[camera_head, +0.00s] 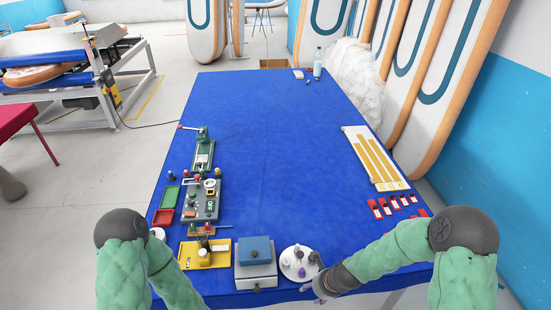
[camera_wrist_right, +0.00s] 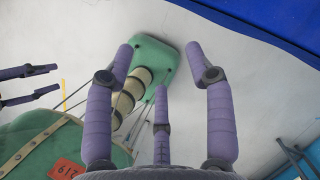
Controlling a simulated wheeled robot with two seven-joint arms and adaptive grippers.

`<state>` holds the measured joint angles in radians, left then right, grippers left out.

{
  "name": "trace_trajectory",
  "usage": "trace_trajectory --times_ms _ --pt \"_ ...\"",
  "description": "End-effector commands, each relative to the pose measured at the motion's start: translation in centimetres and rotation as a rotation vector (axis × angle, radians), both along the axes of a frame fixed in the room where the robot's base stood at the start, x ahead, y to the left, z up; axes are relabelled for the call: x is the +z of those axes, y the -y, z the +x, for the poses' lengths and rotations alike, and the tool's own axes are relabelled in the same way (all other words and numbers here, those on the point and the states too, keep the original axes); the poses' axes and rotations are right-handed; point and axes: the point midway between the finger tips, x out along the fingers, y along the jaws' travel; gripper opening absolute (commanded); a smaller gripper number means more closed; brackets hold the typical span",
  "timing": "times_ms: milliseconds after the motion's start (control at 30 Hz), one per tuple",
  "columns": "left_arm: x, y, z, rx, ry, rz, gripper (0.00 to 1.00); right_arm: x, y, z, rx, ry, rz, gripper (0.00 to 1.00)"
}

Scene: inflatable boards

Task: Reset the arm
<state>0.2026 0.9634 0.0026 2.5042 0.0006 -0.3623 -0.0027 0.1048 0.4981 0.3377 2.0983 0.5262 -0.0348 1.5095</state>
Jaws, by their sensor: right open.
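My right gripper (camera_head: 314,291) hangs at the table's front edge, beside a white round dish (camera_head: 300,262) with small dark pieces on it. In the right wrist view its purple fingers (camera_wrist_right: 160,62) are spread apart with nothing between them. That view looks down past the blue table edge to the pale floor. My left arm comes in at the lower left of the head view, and its gripper is outside that frame. Purple fingers of my left gripper (camera_wrist_right: 58,78) show at the left of the right wrist view, apart and empty.
The blue table (camera_head: 275,150) is clear in its middle. A blue-topped grey box (camera_head: 256,262), yellow tray (camera_head: 190,257) and green fixtures (camera_head: 203,155) line its front and left. A white board with yellow strips (camera_head: 375,158) and red pieces (camera_head: 395,203) lie right. A bottle (camera_head: 317,62) stands far back.

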Motion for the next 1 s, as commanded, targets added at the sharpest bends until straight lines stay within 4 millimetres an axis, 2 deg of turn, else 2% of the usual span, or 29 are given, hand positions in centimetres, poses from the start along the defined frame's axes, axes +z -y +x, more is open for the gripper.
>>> trace_trajectory --times_ms 33,267,467,567,667,1000 --pt "-0.7 0.0 0.1 0.0 0.001 0.0 0.4 -0.9 0.0 -0.2 0.022 0.003 -0.008 0.55" --pt "-2.5 0.0 0.1 0.001 0.002 0.0 0.4 -3.8 0.1 -1.3 0.16 0.025 -0.049 0.55" --pt "-5.1 0.0 0.1 0.0 0.0 0.0 0.4 -7.7 0.1 -2.8 0.349 0.056 -0.098 0.55" --pt "-6.9 0.0 0.1 0.0 0.001 0.0 0.4 -10.4 0.0 -3.9 0.478 0.079 -0.127 0.55" --pt "-9.4 0.0 0.1 0.0 0.001 0.0 0.4 -14.0 -0.1 -5.4 0.653 0.11 -0.16 0.55" --pt "-17.7 0.0 0.2 0.0 0.001 0.0 0.4 -25.4 -1.1 -10.8 1.315 0.272 -0.233 0.55"
